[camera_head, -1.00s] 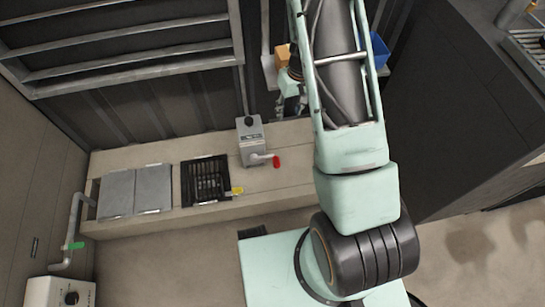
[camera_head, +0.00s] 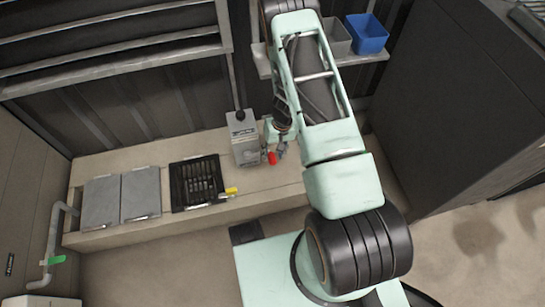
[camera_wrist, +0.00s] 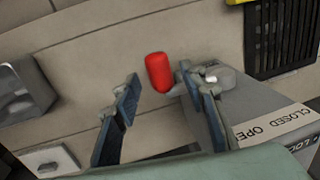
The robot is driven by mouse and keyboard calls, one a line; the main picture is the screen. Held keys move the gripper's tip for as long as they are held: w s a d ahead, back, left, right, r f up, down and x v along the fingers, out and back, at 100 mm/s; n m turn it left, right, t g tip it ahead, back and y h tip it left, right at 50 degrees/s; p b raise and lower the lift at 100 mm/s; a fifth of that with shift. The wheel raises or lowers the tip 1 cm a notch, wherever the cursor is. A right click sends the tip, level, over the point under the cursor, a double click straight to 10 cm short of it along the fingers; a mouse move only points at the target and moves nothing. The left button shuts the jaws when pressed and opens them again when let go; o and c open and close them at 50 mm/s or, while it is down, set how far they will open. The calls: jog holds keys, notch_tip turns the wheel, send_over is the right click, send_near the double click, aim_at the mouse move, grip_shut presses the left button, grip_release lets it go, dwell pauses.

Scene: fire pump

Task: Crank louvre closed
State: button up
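The louvre (camera_head: 120,50) is the set of long grey slats on the back wall at the upper left in the head view; gaps show between the slats. The crank box (camera_head: 243,138) is a grey housing on the bench, with a red crank knob (camera_head: 272,158) at its right side. In the wrist view the red knob (camera_wrist: 158,72) shows beyond and between my fingers, and the box (camera_wrist: 262,110) has a label reading CLOSED and OPEN. My gripper (camera_wrist: 160,105) is open, its fingers apart, with the knob not visibly gripped. It is beside the knob in the head view (camera_head: 277,146).
The bench (camera_head: 150,160) carries two grey lids (camera_head: 140,192) and a black grate (camera_head: 197,183) with a yellow handle (camera_head: 231,191). A shelf with a blue bin (camera_head: 366,35) and a grey bin (camera_head: 337,38) is behind my arm. A dark cabinet (camera_head: 450,100) stands at the right.

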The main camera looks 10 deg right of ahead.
jog(key=shift+a+f, duration=0.15)
jog(key=shift+f, duration=0.55)
grip_shut()
